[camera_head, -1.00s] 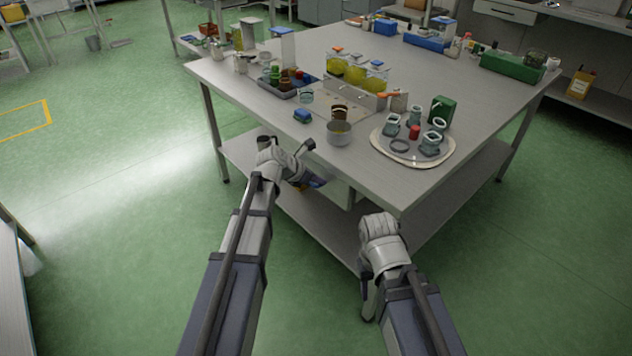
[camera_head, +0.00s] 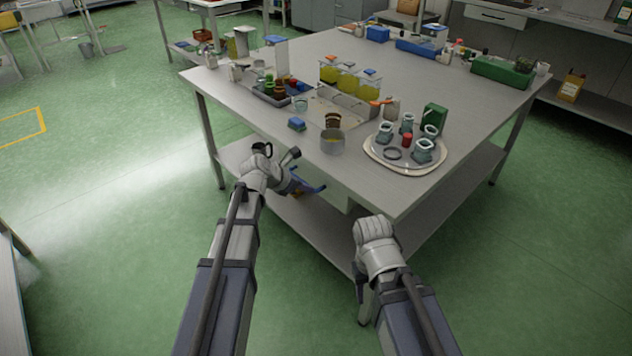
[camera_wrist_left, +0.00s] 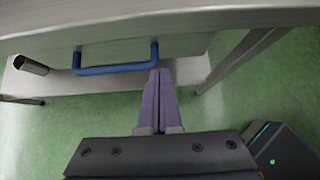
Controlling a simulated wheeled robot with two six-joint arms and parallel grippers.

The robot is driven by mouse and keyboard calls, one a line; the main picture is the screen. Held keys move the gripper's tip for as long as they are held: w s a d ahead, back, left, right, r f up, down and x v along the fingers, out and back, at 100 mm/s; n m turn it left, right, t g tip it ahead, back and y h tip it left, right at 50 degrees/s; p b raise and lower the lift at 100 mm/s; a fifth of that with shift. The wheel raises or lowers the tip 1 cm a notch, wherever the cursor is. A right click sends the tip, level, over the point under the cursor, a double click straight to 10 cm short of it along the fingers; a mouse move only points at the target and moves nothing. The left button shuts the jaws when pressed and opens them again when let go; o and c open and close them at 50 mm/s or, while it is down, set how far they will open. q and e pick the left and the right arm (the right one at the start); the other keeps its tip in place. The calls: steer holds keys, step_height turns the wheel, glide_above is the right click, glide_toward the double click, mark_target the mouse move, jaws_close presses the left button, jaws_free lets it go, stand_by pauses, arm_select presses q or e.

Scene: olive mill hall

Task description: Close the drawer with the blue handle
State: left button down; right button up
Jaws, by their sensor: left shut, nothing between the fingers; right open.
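The blue handle (camera_wrist_left: 115,69) is a bar on the grey drawer front (camera_wrist_left: 118,52), under the tabletop edge, in the left wrist view. In the head view the handle (camera_head: 312,189) shows partly beyond my left wrist. How far the drawer stands out is hard to tell. My left gripper (camera_wrist_left: 160,75) is shut and empty, its purple fingertips at the handle's right end. Whether they touch it I cannot tell. In the head view my left wrist hides most of its fingers. My right gripper (camera_head: 362,290) is open, low in front of the table, its fingers mostly hidden.
The metal table (camera_head: 440,95) has a lower shelf (camera_head: 300,215) and legs. Near its front edge stand a metal pot (camera_head: 332,143), a blue block (camera_head: 296,124) and a tray (camera_head: 375,160) with several jars. Green floor lies open to the left and right.

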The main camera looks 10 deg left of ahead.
arm_select(q)
steer(key=p+v, duration=0.4)
steer(key=v, duration=0.3)
steer(key=shift+s, duration=0.1)
steer(key=s+d+f+m+g+y, duration=0.2)
steer(key=s+d+m, duration=0.2)
steer(key=s+m, duration=0.5)
steer(key=s+d+f+m+g+y, duration=0.2)
steer(key=s+d+m+g, duration=0.15)
steer(key=s+m, duration=0.6)
steer(key=s+d+f+m+g+y, duration=0.25)
steer(key=s+d+m, duration=0.2)
steer(key=m, duration=0.85)
step_height(320, 180, up, 16)
steer(key=p, duration=1.5)
steer(key=shift+s+a+m+t, duration=0.2)
steer(key=shift+s+m+t, duration=0.1)
steer(key=shift+m+t, duration=0.1)
